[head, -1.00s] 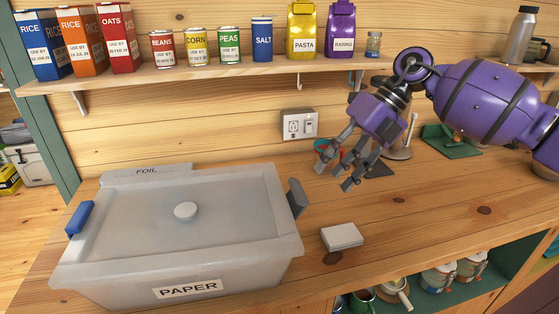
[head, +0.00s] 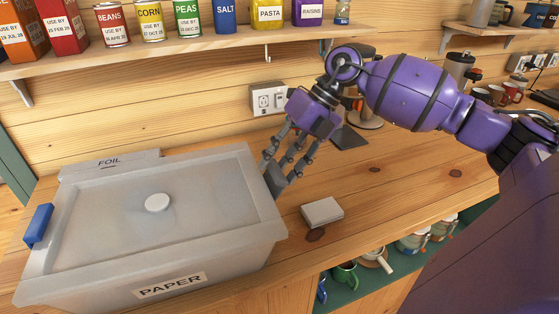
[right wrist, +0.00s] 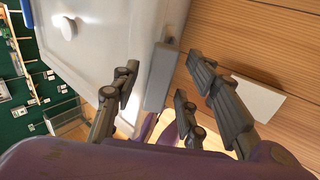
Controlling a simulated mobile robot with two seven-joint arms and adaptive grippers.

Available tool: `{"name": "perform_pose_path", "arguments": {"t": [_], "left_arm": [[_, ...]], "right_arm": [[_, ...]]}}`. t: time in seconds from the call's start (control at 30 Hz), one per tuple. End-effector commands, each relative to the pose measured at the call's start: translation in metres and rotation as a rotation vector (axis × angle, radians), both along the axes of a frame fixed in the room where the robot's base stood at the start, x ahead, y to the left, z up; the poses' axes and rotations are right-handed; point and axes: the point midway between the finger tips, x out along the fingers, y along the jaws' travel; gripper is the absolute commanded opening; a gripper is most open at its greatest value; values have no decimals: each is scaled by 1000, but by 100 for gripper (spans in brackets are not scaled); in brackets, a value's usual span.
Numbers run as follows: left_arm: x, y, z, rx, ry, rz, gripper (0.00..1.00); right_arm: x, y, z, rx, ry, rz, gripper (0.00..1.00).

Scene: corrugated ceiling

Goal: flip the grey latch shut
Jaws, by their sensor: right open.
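A translucent lidded box labelled PAPER (head: 70,280) stands on the bench at the left in the head view. The grey latch (head: 274,182) is at its right side, sticking up and tilted outward from the rim. The latch also shows in the right wrist view (right wrist: 161,78), beside the lid edge. My right gripper (head: 288,160) is open just above and behind the latch. In the right wrist view its fingers (right wrist: 165,88) are spread to either side of the latch, with nothing held; contact cannot be told. My left gripper is out of view.
A blue latch (head: 38,225) is on the box's left side. A small white block (head: 322,212) lies on the bench right of the grey latch. A socket (head: 268,99) is on the wall behind, below a shelf of cans and packets. Bench to the right is partly clear.

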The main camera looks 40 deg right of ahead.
Motion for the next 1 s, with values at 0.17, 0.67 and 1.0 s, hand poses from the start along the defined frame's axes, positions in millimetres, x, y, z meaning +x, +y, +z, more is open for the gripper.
{"name": "perform_pose_path", "arguments": {"t": [0.17,0.67,1.0], "left_arm": [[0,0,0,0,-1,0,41],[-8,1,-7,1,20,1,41],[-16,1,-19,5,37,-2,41]], "right_arm": [[0,0,0,0,0,0,41],[0,0,0,-5,1,1,0],[3,8,3,-117,30,3,0]]}}
